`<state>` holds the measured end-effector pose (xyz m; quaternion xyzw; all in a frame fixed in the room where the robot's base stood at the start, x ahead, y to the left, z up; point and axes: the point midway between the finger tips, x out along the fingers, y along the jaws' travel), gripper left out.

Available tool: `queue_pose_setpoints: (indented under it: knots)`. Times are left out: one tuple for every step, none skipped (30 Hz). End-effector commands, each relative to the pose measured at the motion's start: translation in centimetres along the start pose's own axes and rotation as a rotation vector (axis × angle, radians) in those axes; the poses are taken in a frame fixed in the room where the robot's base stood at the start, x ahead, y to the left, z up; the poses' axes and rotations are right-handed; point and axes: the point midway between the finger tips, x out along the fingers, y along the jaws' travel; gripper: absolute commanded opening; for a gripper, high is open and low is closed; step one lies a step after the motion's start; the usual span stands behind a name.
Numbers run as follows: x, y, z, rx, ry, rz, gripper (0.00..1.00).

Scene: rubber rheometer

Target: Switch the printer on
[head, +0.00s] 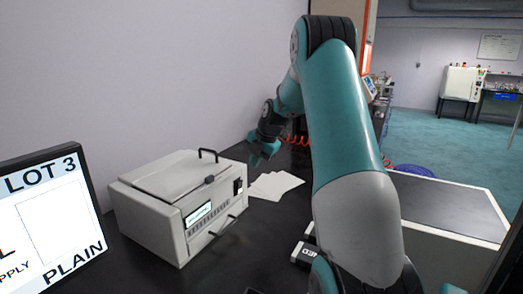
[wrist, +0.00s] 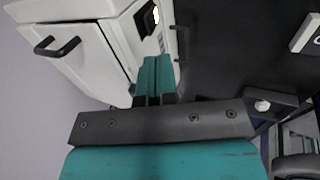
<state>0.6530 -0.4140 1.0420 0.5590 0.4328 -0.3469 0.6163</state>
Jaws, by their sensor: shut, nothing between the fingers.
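The printer (head: 160,215) is a white box on the black table, with a lit display (head: 199,214) and a black switch panel (head: 238,187) on its front. In the wrist view the printer (wrist: 92,62) fills the upper left, and the switch panel (wrist: 147,18) shows near the top with a bright spot on it. My gripper (head: 258,160) is just beyond the printer's right end, above the table. In the wrist view my gripper (wrist: 156,62) is shut and empty, its fingertips close to the printer's front below the panel. Whether they touch it I cannot tell.
White sheets (head: 275,185) lie on the table right of the printer. A monitor (head: 45,220) reading "LOT 3" and "PLAIN" stands at left. A small labelled box (head: 303,254) lies near my arm.

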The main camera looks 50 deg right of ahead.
Motion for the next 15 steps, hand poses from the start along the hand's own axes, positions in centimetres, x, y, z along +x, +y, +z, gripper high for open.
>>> queue_pose_setpoints:
  knots:
    - [-1.1, 0.0, 0.1, 0.0, -0.004, 0.002, 0.0]
    - [-1.8, 0.0, 0.1, -0.001, -0.003, 0.003, 0.0]
    - [-2.6, 0.0, 0.1, 0.0, -0.003, 0.003, 0.0]
    - [-3.1, -0.1, 0.1, 0.0, -0.003, 0.002, 0.0]
    - [-3.6, -0.1, 0.1, 0.001, -0.003, 0.001, 0.0]
    - [-4.2, 0.0, 0.1, 0.0, -0.002, 0.002, 0.0]
    - [-4.6, 0.0, 0.0, 0.0, -0.001, 0.001, 0.0]
    - [-5.0, 0.0, 0.0, 0.0, -0.001, 0.002, 0.0]
    - [-5.3, 0.0, 0.0, 0.0, -0.001, 0.001, 0.0]
    - [-5.5, -0.1, 0.0, 0.0, 0.0, 0.0, 0.0]
    - [-5.7, -0.1, 0.0, 0.0, 0.0, -0.001, 0.0]
    - [-5.9, -0.1, 0.0, 0.0, 0.0, -0.001, 0.0]
    - [-6.0, 0.0, 0.0, 0.0, 0.0, -0.001, 0.0]
    - [-6.1, 0.0, 0.0, 0.0, 0.0, -0.001, 0.0]
    - [-6.2, 0.0, 0.0, 0.0, 0.001, -0.001, 0.0]
